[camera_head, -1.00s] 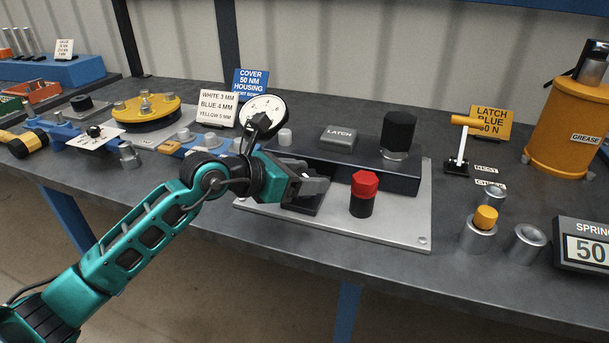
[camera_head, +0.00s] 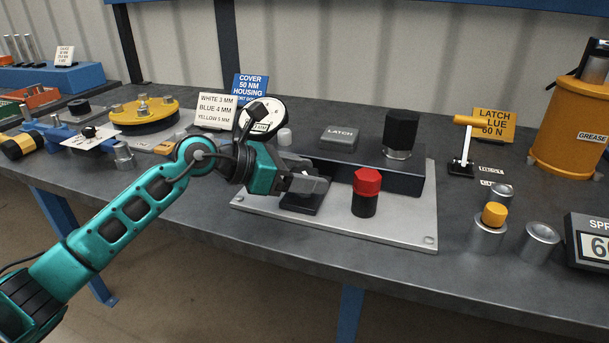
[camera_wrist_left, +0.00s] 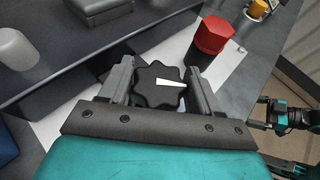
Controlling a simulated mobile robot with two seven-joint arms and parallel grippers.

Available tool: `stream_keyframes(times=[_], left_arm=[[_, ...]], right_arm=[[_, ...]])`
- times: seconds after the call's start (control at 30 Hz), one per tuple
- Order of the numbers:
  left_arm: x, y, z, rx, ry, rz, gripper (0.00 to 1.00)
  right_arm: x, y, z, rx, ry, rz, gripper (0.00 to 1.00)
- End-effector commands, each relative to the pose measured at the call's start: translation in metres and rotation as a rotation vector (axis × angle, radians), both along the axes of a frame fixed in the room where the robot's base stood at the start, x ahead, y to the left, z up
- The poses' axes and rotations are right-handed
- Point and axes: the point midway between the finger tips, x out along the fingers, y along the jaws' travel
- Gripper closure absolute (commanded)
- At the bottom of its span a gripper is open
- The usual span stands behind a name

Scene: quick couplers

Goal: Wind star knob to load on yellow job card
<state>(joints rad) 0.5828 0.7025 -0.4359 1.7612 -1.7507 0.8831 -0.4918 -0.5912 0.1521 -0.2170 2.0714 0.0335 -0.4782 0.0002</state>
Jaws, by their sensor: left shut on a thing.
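My left gripper (camera_head: 312,185) is shut on the black star knob, at the front left of the latch fixture. The left wrist view shows the star knob (camera_wrist_left: 160,86) between the two fingers, with a white pointer mark on top. The spring readout (camera_head: 590,242) at the right edge seems to show 60, partly cut off. Small dark and teal parts at the wrist view's right edge may be my right gripper (camera_wrist_left: 270,108), too small to read.
A red-capped post (camera_head: 366,192) stands just right of the gripper on the metal plate (camera_head: 400,222). A round dial gauge (camera_head: 268,112) is behind the wrist. Metal cups and an orange grease drum (camera_head: 568,128) are right.

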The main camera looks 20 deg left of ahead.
Motion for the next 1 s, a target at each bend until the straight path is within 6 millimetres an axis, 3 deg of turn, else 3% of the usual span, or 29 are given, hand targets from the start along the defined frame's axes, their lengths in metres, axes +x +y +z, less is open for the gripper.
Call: stream_keyframes(times=[0.23, 0.57, 1.0], left_arm=[[0.0, 0.0, 0.0, 0.0, 0.001, 0.0, 0.16], [-0.003, 0.004, 0.002, 0.001, 0.001, 0.002, 0.16], [-0.051, 0.066, 0.031, 0.006, 0.003, 0.004, 0.16]], right_arm=[[0.0, 0.0, 0.0, 0.002, 0.001, -0.004, 0.0], [0.0, 0.0, 0.0, 0.002, 0.001, -0.005, 0.0], [0.0, -0.001, -0.002, 0.001, 0.001, -0.004, 0.0]])
